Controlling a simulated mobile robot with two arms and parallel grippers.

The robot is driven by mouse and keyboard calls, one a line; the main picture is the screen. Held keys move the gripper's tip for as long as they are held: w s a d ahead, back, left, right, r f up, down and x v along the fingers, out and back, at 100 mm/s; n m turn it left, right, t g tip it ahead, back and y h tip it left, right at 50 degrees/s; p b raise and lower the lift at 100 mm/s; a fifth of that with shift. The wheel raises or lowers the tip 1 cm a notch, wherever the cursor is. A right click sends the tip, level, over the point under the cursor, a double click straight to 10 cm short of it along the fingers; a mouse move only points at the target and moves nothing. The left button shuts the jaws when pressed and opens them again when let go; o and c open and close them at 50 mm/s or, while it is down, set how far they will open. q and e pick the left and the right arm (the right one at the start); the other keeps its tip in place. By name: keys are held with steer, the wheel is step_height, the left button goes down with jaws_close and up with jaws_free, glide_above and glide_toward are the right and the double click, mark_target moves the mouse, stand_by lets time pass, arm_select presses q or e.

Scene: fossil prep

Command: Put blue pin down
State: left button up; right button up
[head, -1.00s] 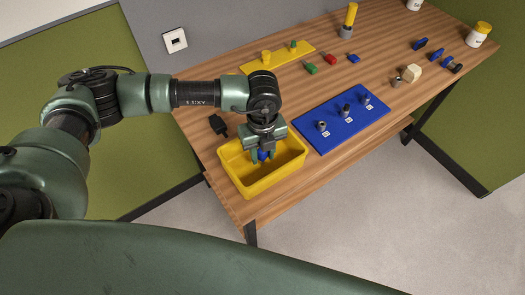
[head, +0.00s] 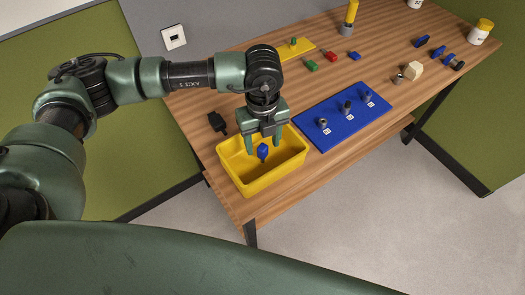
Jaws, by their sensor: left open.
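The blue pin (head: 262,152) is inside the yellow bin (head: 291,166) on the near left part of the table. My left gripper (head: 264,143) is above the bin, with its fingers apart on either side above the pin and not closed on it. My right gripper is not in the picture.
A blue board (head: 345,117) with several grey pieces lies right of the bin. A black object (head: 217,123) lies left of it. Green (head: 311,65), red (head: 331,56) and blue (head: 354,56) pieces and a yellow board (head: 284,52) are farther back. The table's middle is largely clear.

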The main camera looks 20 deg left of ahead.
arm_select(q)
step_height(320, 180, up, 6)
steer(key=shift+r+b, duration=0.2)
steer(key=shift+b, duration=0.75)
steer(key=shift+r, duration=0.65)
